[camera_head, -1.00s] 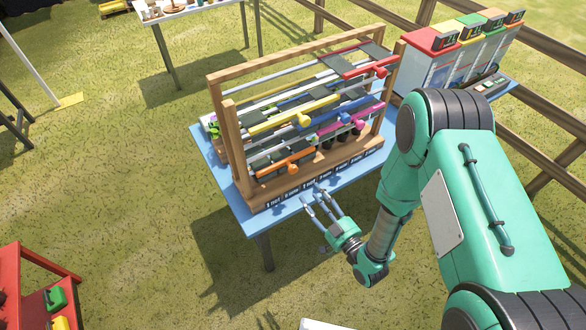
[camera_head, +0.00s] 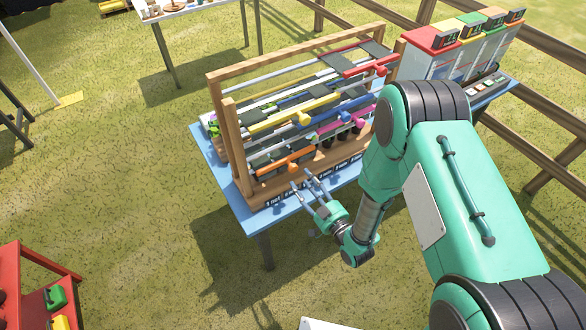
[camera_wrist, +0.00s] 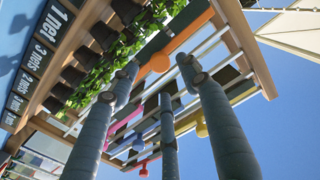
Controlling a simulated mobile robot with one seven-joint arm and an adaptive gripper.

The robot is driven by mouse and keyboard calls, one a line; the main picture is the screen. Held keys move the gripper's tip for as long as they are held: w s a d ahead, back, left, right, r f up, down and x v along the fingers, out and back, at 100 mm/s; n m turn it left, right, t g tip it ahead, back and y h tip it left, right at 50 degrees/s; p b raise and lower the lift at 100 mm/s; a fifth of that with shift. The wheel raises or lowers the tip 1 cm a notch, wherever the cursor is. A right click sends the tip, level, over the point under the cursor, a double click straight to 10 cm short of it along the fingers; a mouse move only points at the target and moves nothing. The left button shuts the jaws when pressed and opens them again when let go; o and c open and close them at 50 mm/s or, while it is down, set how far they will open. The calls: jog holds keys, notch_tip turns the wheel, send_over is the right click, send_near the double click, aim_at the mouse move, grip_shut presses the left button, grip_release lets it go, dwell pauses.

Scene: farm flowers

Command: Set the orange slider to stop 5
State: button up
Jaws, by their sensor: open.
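The orange slider (camera_head: 284,164) is a flat bar with a round knob on the lowest front rail of the wooden rack (camera_head: 229,135). It sits toward the rack's left end, above the first labels of the label strip (camera_head: 273,203). My gripper (camera_head: 309,183) is open and empty, just in front of and below the orange slider, with a gap between them. In the wrist view the three fingers of my gripper (camera_wrist: 160,80) point up toward the orange slider (camera_wrist: 186,32), and its knob shows just beyond and between the fingertips. I cannot tell its exact stop.
Yellow (camera_head: 292,116), blue (camera_head: 346,111), red (camera_head: 364,68) and magenta (camera_head: 335,127) sliders sit on nearby rails. The rack stands on a blue table (camera_head: 242,213). Boxes with coloured tops (camera_head: 433,39) stand behind at right. Open grass lies in front.

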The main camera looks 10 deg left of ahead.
aim_at(294, 170)
jog(key=x, duration=0.7)
jog(key=shift+w+a+f, duration=0.1)
jog(key=shift+w+a, duration=0.15)
grip_shut()
